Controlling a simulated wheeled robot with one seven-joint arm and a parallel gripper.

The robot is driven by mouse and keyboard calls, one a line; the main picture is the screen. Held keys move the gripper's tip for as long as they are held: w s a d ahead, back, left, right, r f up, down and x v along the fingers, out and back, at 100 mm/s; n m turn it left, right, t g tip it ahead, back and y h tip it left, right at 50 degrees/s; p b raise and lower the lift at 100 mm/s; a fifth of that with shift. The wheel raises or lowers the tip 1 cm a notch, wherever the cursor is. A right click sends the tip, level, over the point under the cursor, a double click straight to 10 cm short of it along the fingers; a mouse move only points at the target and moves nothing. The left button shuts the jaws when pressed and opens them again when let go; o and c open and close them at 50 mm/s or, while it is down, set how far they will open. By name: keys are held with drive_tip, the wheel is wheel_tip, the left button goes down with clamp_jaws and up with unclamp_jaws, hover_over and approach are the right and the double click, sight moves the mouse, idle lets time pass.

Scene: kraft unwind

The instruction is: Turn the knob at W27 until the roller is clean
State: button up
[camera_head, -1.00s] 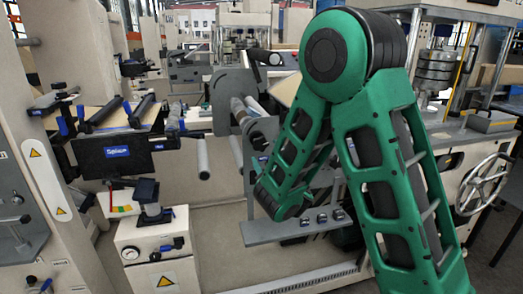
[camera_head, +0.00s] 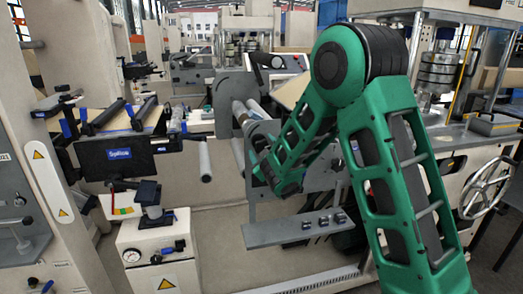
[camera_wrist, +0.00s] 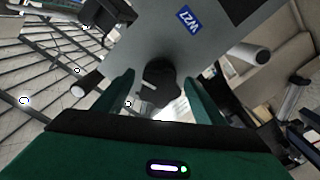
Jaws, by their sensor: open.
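The blue W27 label (camera_wrist: 188,19) shows upside down on a grey plate (camera_wrist: 150,40) in the wrist view. Below it is a dark knob (camera_wrist: 161,88) with a light mark on its face. My gripper (camera_wrist: 160,82) is open, with one green finger on each side of the knob; I cannot tell whether they touch it.
A pale roller end (camera_wrist: 250,55) sticks out right of the knob in the wrist view. A grey shelf (camera_head: 300,228) with small black parts juts out below my arm. A handwheel (camera_head: 486,187) stands at the right and a gauge box (camera_head: 155,250) at the front left.

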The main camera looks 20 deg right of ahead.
drive_tip(key=c, duration=1.1)
drive_tip(key=shift+o, duration=0.2)
drive_tip(key=m, duration=0.7)
drive_tip(key=shift+m, duration=0.3)
drive_tip(key=m, duration=0.7)
drive_tip(key=shift+d, duration=0.15)
drive_tip(key=o, duration=1.1)
drive_tip(key=shift+c, duration=0.2)
